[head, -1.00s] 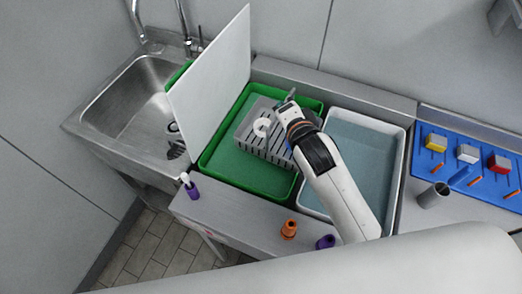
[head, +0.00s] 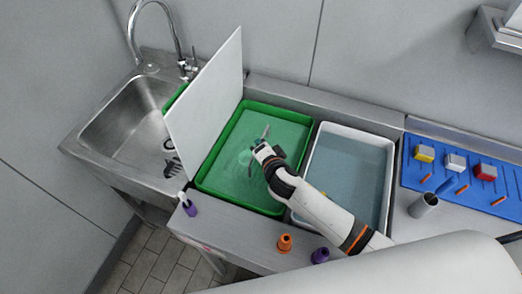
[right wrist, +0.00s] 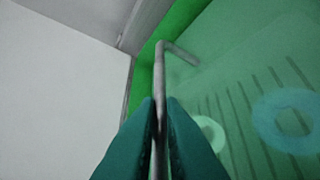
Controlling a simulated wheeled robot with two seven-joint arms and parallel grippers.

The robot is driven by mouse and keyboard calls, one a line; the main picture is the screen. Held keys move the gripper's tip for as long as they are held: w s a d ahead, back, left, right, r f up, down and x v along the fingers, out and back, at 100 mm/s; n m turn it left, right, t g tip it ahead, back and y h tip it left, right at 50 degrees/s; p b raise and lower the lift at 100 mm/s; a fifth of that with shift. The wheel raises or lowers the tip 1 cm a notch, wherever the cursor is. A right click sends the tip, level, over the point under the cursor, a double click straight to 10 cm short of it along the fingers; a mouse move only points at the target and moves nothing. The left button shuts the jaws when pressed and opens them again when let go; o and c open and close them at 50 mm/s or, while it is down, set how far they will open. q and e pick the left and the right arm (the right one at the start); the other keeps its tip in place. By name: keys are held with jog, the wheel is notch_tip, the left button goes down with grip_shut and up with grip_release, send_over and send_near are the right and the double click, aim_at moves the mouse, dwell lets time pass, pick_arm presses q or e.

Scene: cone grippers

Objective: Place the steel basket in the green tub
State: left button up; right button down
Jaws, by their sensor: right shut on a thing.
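The green tub (head: 302,150) stands between the sink and a white tub and holds green liquid. The steel basket is under that liquid: in the right wrist view its slotted floor (right wrist: 238,130) shows blurred through the green, with ring-shaped parts (right wrist: 290,122) in it. In the head view only its thin handle (head: 265,131) shows clearly. My right gripper (head: 261,149) is over the tub, shut on the handle. In the right wrist view the dark fingertips (right wrist: 160,110) pinch the steel rod. My left gripper is not in view.
A tall white panel (head: 207,100) stands along the tub's left side. The white tub (head: 394,165) with bluish liquid lies to the right, under my right arm. A purple bottle (head: 187,205) and orange (head: 285,243) and purple (head: 320,256) cones stand along the front.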

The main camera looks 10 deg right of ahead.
notch_tip(320, 180, down, 2)
jog(key=shift+w+f, duration=0.1)
jog(key=shift+f, duration=0.15)
jog(key=c, duration=1.5)
grip_release()
jog(key=shift+c, duration=0.2)
jog(key=p+v, duration=0.3)
jog(key=v, duration=0.9)
jog(key=shift+p, duration=0.3)
jog(key=shift+a, duration=0.1)
